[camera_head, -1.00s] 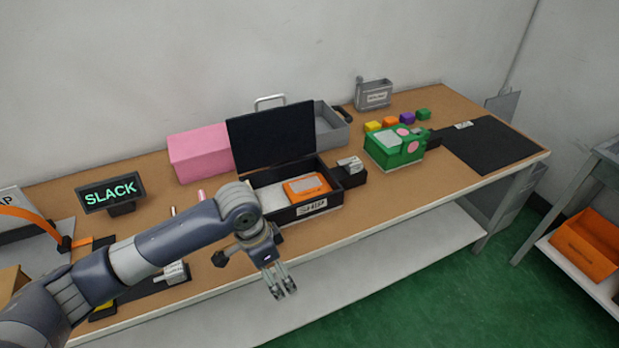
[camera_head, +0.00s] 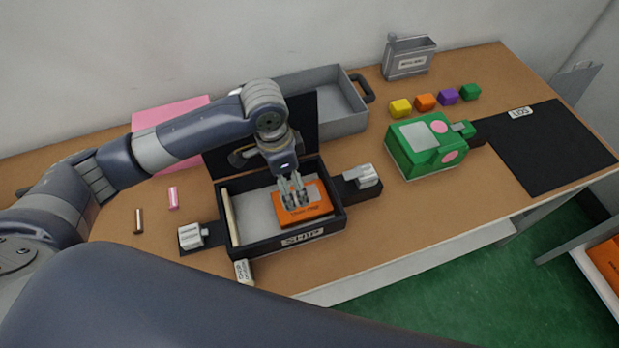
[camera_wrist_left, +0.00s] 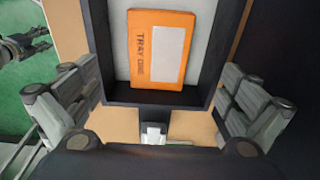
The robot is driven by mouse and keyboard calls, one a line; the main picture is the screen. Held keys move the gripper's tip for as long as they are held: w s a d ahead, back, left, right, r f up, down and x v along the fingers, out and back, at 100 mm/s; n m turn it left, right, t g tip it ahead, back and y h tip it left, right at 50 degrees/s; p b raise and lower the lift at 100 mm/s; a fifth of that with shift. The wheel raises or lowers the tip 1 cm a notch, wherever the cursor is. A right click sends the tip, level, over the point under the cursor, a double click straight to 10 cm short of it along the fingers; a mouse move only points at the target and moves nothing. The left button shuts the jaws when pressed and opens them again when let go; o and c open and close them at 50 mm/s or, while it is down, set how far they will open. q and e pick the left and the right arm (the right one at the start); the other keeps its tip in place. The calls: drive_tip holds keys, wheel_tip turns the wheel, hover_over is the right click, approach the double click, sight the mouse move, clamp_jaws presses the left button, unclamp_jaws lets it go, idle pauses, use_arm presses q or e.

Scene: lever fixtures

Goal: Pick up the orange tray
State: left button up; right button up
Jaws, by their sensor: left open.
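The orange tray (camera_head: 313,212) lies in the right part of an open black box (camera_head: 330,228) on the workbench. In the left wrist view the orange tray (camera_wrist_left: 141,72) reads "TRAY ONE" and has a pale panel. My left gripper (camera_head: 298,203) points down over the tray, and its fingers hide part of it. In the left wrist view my left gripper (camera_wrist_left: 158,98) has its fingers wide apart with nothing between them. Whether its fingertips touch the tray I cannot tell. My right gripper (camera_wrist_left: 38,40) shows small at the left wrist view's upper left edge, away from the tray.
The box's black lid stands up behind. A stick (camera_head: 230,215) lies at its left side. A grey bin (camera_head: 335,100), pink block (camera_head: 165,118), green device (camera_head: 425,150) and several coloured cubes (camera_head: 425,102) stand around. A black mat (camera_head: 545,150) lies right.

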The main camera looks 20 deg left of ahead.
sight(297, 202)
use_arm(q)
drive_tip(key=f, duration=0.2)
drive_tip(key=shift+w+d+f, duration=0.1)
drive_tip(key=shift+w+f, duration=0.15)
drive_tip(key=shift+f, duration=0.1)
wheel_tip(297, 202, down, 2)
drive_tip(key=shift+d+f+p, duration=0.1)
drive_tip(key=shift+d+p, duration=0.05)
drive_tip(key=shift+p, duration=0.2)
drive_tip(key=shift+w+d+f+p, duration=0.1)
drive_tip(key=shift+d+f+p, duration=0.1)
drive_tip(key=shift+f, duration=0.25)
drive_tip(key=shift+w+d+f+p, duration=0.1)
drive_tip(key=shift+d+f+p, duration=0.1)
drive_tip(key=shift+f, duration=0.25)
drive_tip(key=f, duration=0.3)
drive_tip(key=shift+w+d+f+p, duration=0.15)
drive_tip(key=shift+d+p, duration=0.25)
drive_tip(key=shift+f, duration=0.25)
drive_tip(key=c, duration=1)
drive_tip(key=shift+c, duration=0.6)
use_arm(e)
drive_tip(key=s+r, duration=0.2)
drive_tip(key=s, duration=0.1)
drive_tip(key=shift+s+g, duration=0.2)
drive_tip(key=shift+g, duration=0.1)
